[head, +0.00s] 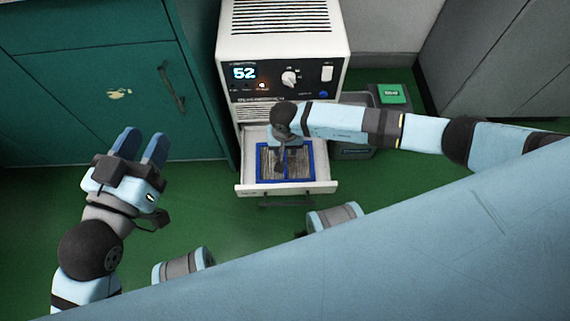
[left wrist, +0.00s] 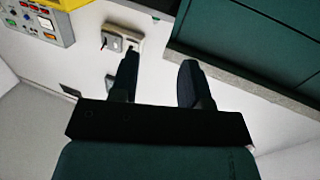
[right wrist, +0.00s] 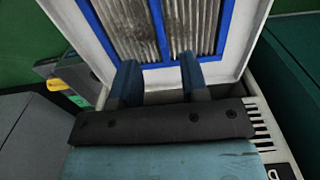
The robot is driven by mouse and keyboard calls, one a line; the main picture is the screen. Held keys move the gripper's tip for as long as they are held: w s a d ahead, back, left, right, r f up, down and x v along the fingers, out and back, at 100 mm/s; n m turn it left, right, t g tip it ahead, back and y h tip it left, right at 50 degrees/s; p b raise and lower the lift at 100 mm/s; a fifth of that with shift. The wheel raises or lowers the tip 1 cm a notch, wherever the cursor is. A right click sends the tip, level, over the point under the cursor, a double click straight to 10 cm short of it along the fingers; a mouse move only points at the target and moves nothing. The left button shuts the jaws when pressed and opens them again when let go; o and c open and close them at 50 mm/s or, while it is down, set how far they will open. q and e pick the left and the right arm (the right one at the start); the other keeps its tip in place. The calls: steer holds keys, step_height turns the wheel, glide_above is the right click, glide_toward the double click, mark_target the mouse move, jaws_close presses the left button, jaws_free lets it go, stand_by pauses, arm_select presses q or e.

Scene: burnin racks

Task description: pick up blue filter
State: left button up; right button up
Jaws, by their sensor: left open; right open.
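The blue filter (head: 308,164) is a blue frame with grey pleated panels. It lies in the open white drawer (head: 325,188) of a white machine, in the head view. In the right wrist view the filter (right wrist: 225,22) fills the upper middle, its pleats dirty. My right gripper (right wrist: 158,82) is open above the drawer, its two fingers on either side of the filter's middle bar; whether they touch it I cannot tell. My left gripper (head: 141,145) is open and empty, away to the left by the green cabinet.
The white machine (head: 282,45) shows 52 on its display and has a knob. A green cabinet (head: 80,85) stands at left. Green floor is clear in front.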

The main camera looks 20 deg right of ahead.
mark_target(285, 157)
step_height(285, 157, down, 6)
steer(key=b, duration=0.3)
steer(key=shift+r, duration=0.15)
steer(key=shift+w+f+b, duration=0.1)
steer(key=shift+f+b, duration=0.2)
steer(key=shift+f, duration=0.15)
arm_select(q)
steer(key=w+m, duration=0.1)
steer(key=a+m+t, duration=0.1)
steer(key=shift+w+a+r+m+h, duration=0.1)
steer(key=shift+w+r+m+h, duration=0.2)
steer(key=shift+w+m+h, duration=0.1)
arm_select(e)
steer(key=shift+r, duration=0.1)
arm_select(q)
steer(key=shift+s, duration=0.15)
arm_select(e)
jaws_close()
